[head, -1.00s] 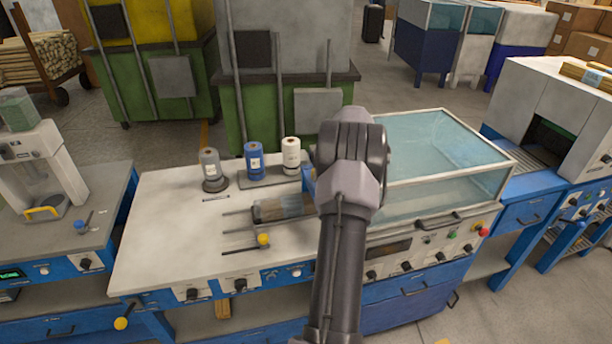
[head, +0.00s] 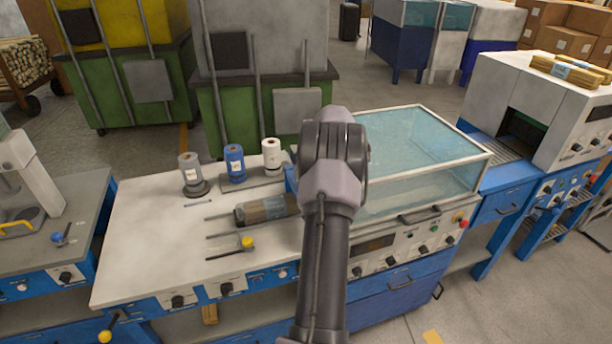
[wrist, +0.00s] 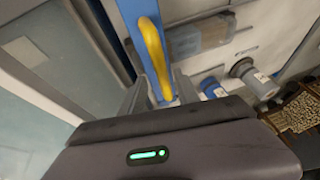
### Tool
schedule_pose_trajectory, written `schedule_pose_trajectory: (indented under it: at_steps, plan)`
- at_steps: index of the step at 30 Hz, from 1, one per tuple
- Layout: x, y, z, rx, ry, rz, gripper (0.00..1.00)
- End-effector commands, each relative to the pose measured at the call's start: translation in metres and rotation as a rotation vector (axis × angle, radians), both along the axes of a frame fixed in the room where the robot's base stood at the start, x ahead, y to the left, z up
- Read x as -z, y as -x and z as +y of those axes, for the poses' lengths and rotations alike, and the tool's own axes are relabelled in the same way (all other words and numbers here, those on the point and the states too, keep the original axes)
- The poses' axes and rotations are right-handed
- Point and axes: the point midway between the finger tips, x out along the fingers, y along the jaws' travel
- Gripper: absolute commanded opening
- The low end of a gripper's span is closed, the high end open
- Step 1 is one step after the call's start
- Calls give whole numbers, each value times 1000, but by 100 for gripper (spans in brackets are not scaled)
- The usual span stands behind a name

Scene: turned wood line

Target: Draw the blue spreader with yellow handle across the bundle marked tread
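The blue spreader with yellow handle (wrist: 152,42) is in my gripper (wrist: 162,92) in the wrist view, its yellow handle running between the fingers, which look closed on it. In the head view my arm hides most of the spreader; a blue sliver (head: 291,180) shows left of the wrist. The bundle also shows beside the spreader in the wrist view (wrist: 208,35). I cannot tell whether they touch.
Grey, blue (head: 234,163) and white rolls stand behind the bundle. Thin rods and a yellow-knobbed piece (head: 247,243) lie in front of it. A clear-lidded box (head: 420,150) rises to the right. The left of the bench top (head: 145,235) is clear.

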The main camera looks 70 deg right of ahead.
Motion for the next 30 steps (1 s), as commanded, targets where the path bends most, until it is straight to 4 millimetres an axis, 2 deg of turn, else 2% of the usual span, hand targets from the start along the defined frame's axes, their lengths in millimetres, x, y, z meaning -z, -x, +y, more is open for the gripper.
schedule_pose_trajectory:
  at_steps: [5,12,15,18,22,30]
  plan:
    - [-31,12,5,1,3,-1,38]
    - [-104,43,19,3,3,-1,38]
    - [-129,53,23,2,4,0,38]
    - [-145,61,27,2,3,-1,38]
    - [-155,66,30,2,1,1,38]
    - [-156,67,30,1,1,2,38]
